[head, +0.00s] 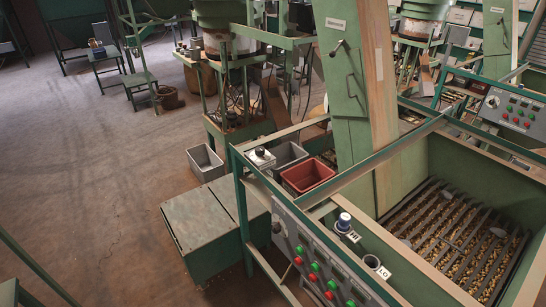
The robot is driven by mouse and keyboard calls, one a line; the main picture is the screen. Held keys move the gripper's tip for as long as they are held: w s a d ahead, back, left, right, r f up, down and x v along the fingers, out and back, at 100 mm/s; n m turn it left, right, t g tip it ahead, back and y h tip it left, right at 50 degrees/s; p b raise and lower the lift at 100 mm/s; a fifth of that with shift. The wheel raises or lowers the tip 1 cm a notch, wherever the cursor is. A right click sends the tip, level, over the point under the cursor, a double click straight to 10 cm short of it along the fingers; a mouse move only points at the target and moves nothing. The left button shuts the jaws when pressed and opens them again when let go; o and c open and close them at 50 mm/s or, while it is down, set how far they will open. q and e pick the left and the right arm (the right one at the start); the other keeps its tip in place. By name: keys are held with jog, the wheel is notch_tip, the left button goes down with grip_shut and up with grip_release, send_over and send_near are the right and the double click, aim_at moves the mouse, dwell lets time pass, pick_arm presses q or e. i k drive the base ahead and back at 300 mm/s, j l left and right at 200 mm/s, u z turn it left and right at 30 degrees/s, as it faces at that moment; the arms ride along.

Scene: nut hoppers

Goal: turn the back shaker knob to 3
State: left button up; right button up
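A grey control panel (318,262) is on the near side of the green hopper frame, low in the middle of the head view. It carries rows of red and green buttons and a few small dark knobs, one of them at its far left end (277,227). The knobs are too small to read any numbers or pointer position, and I cannot tell which is the back shaker knob. Another panel (516,111) with buttons and a dial (493,101) stands at the right edge. Neither of my grippers is in view.
On the frame's ledge are a blue-and-white capped item (343,222) by a "HI" label, a cup (371,262) by "LO", a red bin (307,175) and grey bins. Nuts lie under a slotted grate (456,236). A green box (213,225) stands beside the frame; the left floor is mostly clear.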

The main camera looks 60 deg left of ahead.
aim_at(259, 151)
jog(key=u, duration=2.1)
jog(key=i+j+z, duration=0.15)
jog(key=z, duration=0.3)
jog(key=i+j+z, duration=0.1)
jog(key=j+z, duration=0.15)
jog(key=z, duration=0.2)
jog(key=j+z, duration=0.2)
jog(key=z, duration=0.25)
jog(key=i+j, duration=0.05)
